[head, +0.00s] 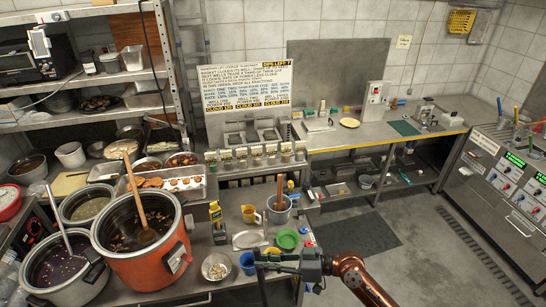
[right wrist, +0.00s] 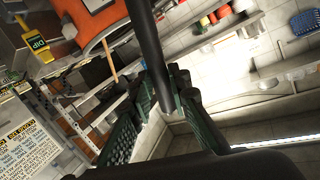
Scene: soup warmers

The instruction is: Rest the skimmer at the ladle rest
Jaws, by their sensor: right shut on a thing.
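My right gripper (head: 268,262) is over the front edge of the steel counter, its arm coming in from the lower right. In the right wrist view, its dark green fingers (right wrist: 160,118) are shut around a long dark rod (right wrist: 148,45). I take this rod to be the skimmer's handle; the skimmer's head cannot be made out. A shallow silver dish (head: 250,239) lies on the counter just beyond the gripper and looks like the ladle rest, but I cannot be sure. My left gripper is not in view.
A large orange soup warmer (head: 150,262) stands left, with a wooden-handled utensil inside. A white bowl (head: 216,267), blue cup (head: 248,262), green bowl (head: 288,240) and grey bucket (head: 279,211) crowd the counter near the gripper. Open floor (head: 400,250) lies right.

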